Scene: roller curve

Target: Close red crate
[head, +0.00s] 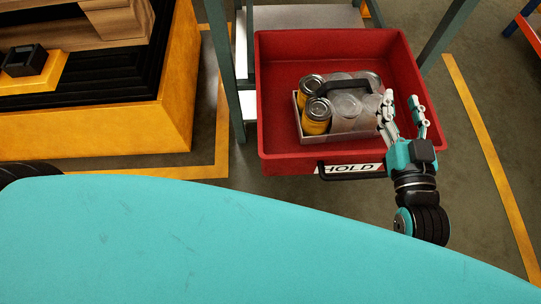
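The red crate (284,150) is an open-topped drawer-like box in the middle of the head view. It sticks out from a grey-green frame. Inside is a carrier (340,134) with yellow cans (316,115) and clear containers. My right gripper (403,102) is open, its fingers pointing away over the crate's front right corner. Nothing shows between its fingers. I cannot tell whether it touches the rim. My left gripper is not in view.
A frame post (224,70) stands left of the crate and another post (447,35) right of it. A yellow platform (175,115) with wood and a black box is at the left. Bare floor with yellow lines (490,150) lies to the right.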

